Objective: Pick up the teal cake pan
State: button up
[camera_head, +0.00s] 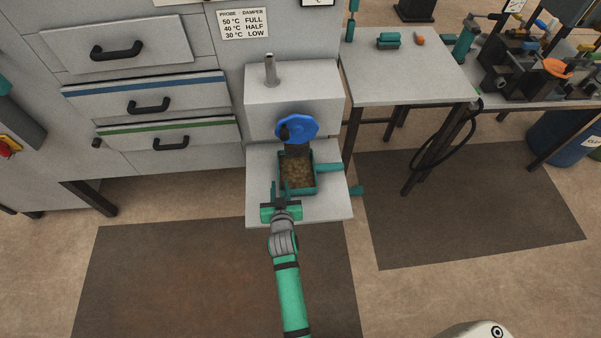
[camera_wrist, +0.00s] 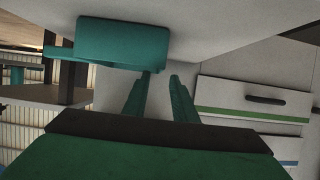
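The teal cake pan (camera_head: 312,182) is a rectangular pan with crumbly brown contents. It stands on the pale shelf below the press, its handle (camera_head: 330,168) pointing right. My gripper (camera_head: 280,187) is at the pan's near left corner, its two fingers pointing towards it. In the wrist view, which is upside down, the pan (camera_wrist: 122,42) shows at the top, just past the fingertips of my gripper (camera_wrist: 161,75). The fingers are apart with a gap between them and nothing visibly held. I cannot tell whether a fingertip touches the pan.
The press's blue handwheel (camera_head: 297,128) and dark column sit over the pan's far end. The pale shelf (camera_head: 330,208) has bare room around the pan. Drawers (camera_head: 165,138) stand at left, and a side table (camera_head: 405,80) with small items at right.

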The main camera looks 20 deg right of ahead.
aim_at(282, 187)
jog(key=x, duration=0.3)
jog(key=shift+w+f, duration=0.1)
jog(key=shift+w, duration=0.3)
jog(key=shift+w+d+f, duration=0.35)
jog(key=shift+w+d, duration=0.2)
jog(key=shift+a+x, duration=0.2)
jog(key=shift+x, duration=1)
jog(key=shift+a+x, duration=0.2)
jog(key=shift+x, duration=1)
jog(key=shift+w, duration=0.1)
grip_shut()
